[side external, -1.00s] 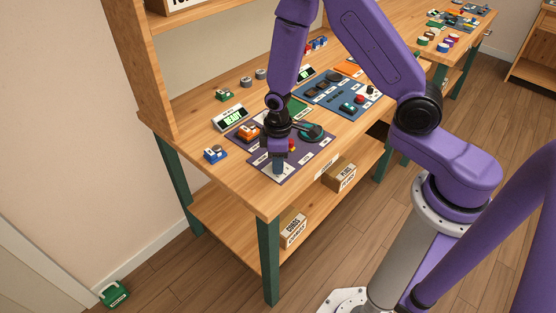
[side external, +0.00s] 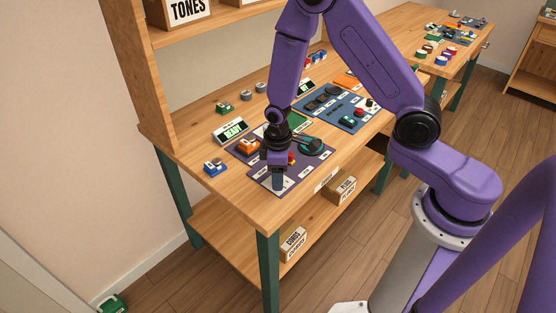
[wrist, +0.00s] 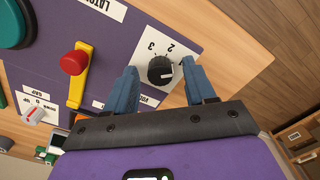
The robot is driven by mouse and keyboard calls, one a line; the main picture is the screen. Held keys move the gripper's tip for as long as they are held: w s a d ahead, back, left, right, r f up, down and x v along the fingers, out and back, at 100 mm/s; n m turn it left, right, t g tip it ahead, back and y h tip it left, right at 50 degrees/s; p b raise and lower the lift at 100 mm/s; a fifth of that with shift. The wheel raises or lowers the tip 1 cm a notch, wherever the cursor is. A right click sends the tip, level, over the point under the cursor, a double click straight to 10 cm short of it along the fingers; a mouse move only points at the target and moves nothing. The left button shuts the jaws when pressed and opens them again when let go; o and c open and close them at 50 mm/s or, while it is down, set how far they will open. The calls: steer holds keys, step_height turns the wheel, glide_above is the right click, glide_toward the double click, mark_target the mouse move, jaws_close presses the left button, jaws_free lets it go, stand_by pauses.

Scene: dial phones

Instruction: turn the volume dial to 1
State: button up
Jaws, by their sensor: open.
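The volume dial (wrist: 160,70) is a small black round knob with a white pointer mark, on a white label plate with numbers, of which 2 and 3 can be read in the wrist view. The pointer lies to the right side of the knob in that view.
A red-and-white switch (wrist: 34,115) is at lower left. An orange device (side external: 249,146) and a READY display (side external: 234,131) stand behind my gripper.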

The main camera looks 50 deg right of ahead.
step_height(320, 180, up, 17)
stand_by(0.7)
steer(key=shift+r, duration=0.15)
steer(key=s+d+r+n, duration=0.1)
steer(key=s+n, duration=0.1)
steer(key=s, duration=1)
steer(key=s+r+n, duration=0.2)
steer(key=s, duration=1)
steer(key=shift+d+r+n, duration=0.25)
steer(key=shift+d+n, duration=0.05)
steer(key=shift+d, duration=0.05)
steer(key=shift+w, duration=0.1)
